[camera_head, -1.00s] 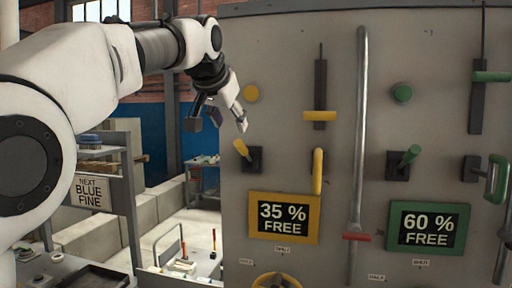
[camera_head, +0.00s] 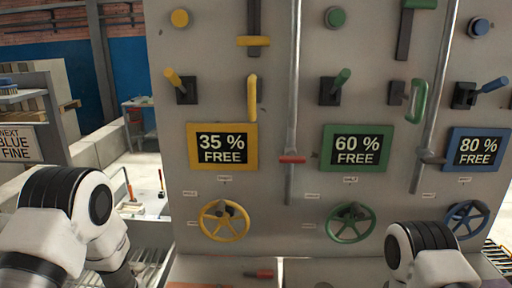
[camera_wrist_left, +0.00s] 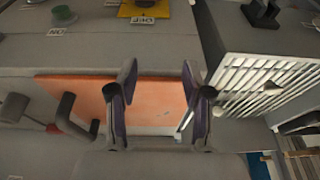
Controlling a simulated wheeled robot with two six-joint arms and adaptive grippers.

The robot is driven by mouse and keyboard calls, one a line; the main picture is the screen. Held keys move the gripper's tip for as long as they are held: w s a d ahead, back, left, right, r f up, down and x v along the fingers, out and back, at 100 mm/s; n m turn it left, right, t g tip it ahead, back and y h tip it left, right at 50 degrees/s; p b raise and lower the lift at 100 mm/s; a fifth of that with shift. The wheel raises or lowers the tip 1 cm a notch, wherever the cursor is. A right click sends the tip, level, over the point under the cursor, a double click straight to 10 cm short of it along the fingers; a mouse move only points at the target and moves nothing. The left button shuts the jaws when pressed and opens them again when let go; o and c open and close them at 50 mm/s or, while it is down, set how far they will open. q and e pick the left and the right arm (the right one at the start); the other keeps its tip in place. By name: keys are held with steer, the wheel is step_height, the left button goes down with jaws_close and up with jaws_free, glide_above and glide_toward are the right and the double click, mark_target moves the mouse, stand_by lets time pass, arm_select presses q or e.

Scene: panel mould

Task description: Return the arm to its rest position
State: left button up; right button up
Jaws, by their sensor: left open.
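My left arm (camera_head: 62,220) is low at the bottom left in the head view, white with a black joint, folded and clear of the panel; its gripper is out of that frame. In the left wrist view my left gripper (camera_wrist_left: 158,72) is open and empty, its two dark fingers apart above an orange board (camera_wrist_left: 80,95). My right arm (camera_head: 432,255) shows at the bottom right of the head view; its gripper is hidden below the frame.
The grey panel (camera_head: 270,185) carries yellow, green and blue buttons, levers, handles, signs and handwheels, including a yellow handwheel (camera_head: 223,221). A red-handled tool (camera_head: 258,274) lies below it. The left wrist view shows a white grille (camera_wrist_left: 268,85) and a black handle (camera_wrist_left: 68,118).

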arm_select(q)
steer(key=s+f+g, duration=0.2)
steer(key=s+f, duration=0.2)
steer(key=s, duration=0.9)
steer(key=s+f+g, duration=0.1)
steer(key=s+f, duration=0.2)
steer(key=s, duration=0.9)
step_height(320, 180, down, 15)
steer(key=b, duration=1.5)
steer(key=shift+s+a+f+n, duration=0.2)
steer(key=shift+s+n, duration=0.2)
steer(key=shift+s, duration=0.05)
